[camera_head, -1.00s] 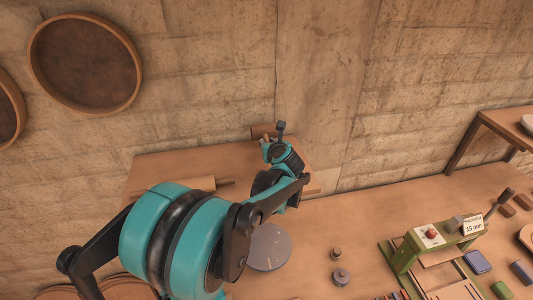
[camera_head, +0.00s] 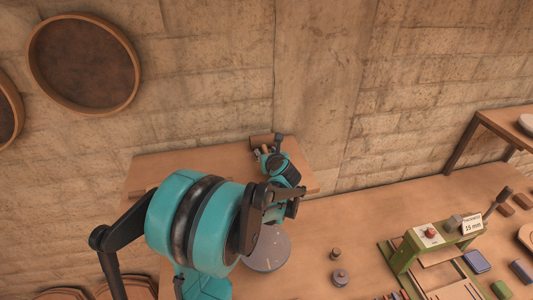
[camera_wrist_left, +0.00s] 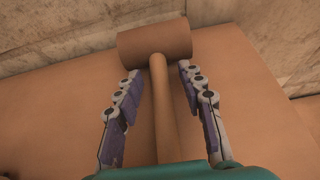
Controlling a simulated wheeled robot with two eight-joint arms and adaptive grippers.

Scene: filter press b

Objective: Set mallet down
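The mallet has a brown cylindrical head (camera_wrist_left: 155,40) and a lighter straight handle (camera_wrist_left: 162,105). In the head view its head (camera_head: 262,141) shows near the back edge of the small wooden side table, close to the wall. It appears to lie on the tabletop. My left gripper (camera_wrist_left: 158,90) has one finger on each side of the handle, with visible gaps on both sides. It is open around the handle, just behind the head; it also shows in the head view (camera_head: 265,152). The handle's lower end is hidden by the gripper body. My right gripper is not in view.
The side table (camera_head: 165,165) stands against the stone wall, its far left part clear. The larger workbench (camera_head: 350,225) holds a grey disc (camera_head: 268,250), small weights (camera_head: 340,277) and a green press (camera_head: 405,255) with a "15 mm" sign (camera_head: 472,225).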

